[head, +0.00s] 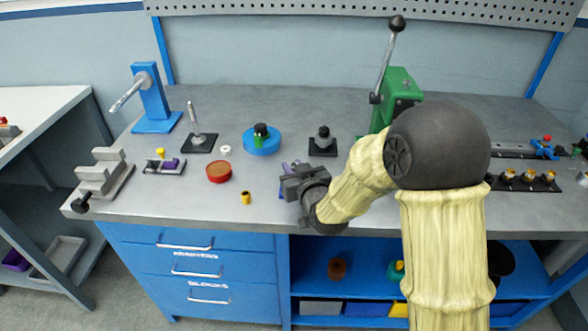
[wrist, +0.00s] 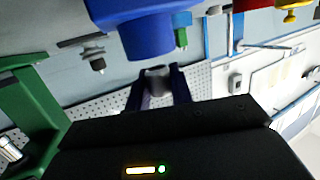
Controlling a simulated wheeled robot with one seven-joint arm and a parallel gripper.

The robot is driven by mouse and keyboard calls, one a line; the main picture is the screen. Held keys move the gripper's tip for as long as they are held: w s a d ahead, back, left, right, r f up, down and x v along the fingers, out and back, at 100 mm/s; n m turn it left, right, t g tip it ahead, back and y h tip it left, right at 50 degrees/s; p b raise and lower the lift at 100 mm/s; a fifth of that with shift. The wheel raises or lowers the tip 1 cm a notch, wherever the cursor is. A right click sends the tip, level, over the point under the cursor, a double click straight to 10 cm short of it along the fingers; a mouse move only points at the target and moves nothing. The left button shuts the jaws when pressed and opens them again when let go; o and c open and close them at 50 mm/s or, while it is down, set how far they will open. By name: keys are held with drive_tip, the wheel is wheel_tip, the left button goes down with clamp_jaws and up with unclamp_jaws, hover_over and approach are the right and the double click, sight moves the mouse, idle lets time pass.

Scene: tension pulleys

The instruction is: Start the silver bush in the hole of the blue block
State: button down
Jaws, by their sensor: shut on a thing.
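My gripper (head: 294,186) is over the front middle of the bench. In the wrist view my gripper (wrist: 156,90) is shut on the silver bush (wrist: 155,78), a short grey cylinder between the two dark fingers. The blue block (wrist: 148,34) is large, just beyond the bush in the upside-down wrist view, and the bush's far end meets its edge in the picture. I cannot tell whether they touch, and the hole is not visible. In the head view only a bluish-purple bit (head: 287,167) shows behind my gripper, and the bush is hidden.
The green press (head: 398,92) stands behind, to the right of my gripper. A black-based post (head: 323,142), a blue round base (head: 261,145) and a red dish (head: 218,172) are nearby. A small yellow piece (head: 245,198) lies left of my gripper.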

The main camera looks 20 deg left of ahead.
drive_tip(key=shift+f+b, duration=0.3)
drive_tip(key=shift+b, duration=0.05)
drive_tip(key=shift+r+b, duration=0.25)
drive_tip(key=shift+b, duration=0.05)
idle(1.3)
drive_tip(key=shift+f, duration=0.15)
drive_tip(key=shift+f+b, duration=0.15)
drive_tip(key=shift+b, duration=0.15)
drive_tip(key=shift+w+r, duration=0.1)
drive_tip(key=shift+r, duration=0.25)
drive_tip(key=shift+f+b, duration=0.1)
drive_tip(key=shift+b, duration=0.2)
idle(0.4)
idle(0.4)
